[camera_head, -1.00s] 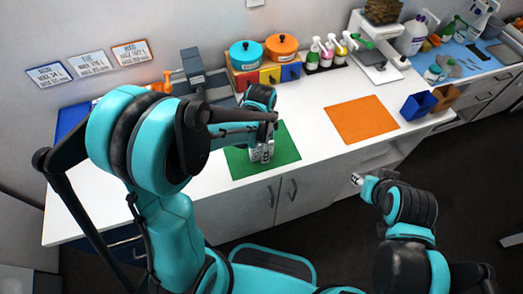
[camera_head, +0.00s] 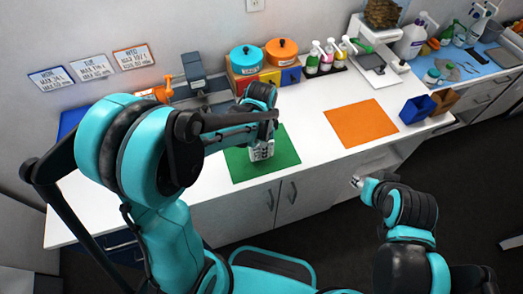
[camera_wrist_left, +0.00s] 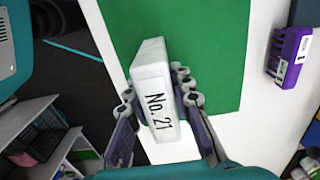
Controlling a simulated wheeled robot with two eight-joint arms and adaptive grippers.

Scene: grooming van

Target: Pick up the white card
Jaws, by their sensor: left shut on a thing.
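The white card (camera_wrist_left: 155,85) is a thick white block marked "No. 21". In the left wrist view it stands between the two fingers of my left gripper (camera_wrist_left: 161,115), which is shut on it. Behind it are the green mat and the counter's front edge; I cannot tell whether it touches the mat. In the head view my left gripper (camera_head: 261,152) is over the green mat (camera_head: 285,160), and the card is hard to make out there. My right gripper (camera_head: 357,182) is in front of the counter, low and small; its fingers are too small to read.
An orange mat (camera_head: 360,122) lies to the right on the white counter (camera_head: 310,120). Blue (camera_head: 417,107) and brown bins stand beyond it. Teal (camera_head: 246,58) and orange pots (camera_head: 281,50) stand at the back. A purple box (camera_wrist_left: 290,55) is beside the green mat.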

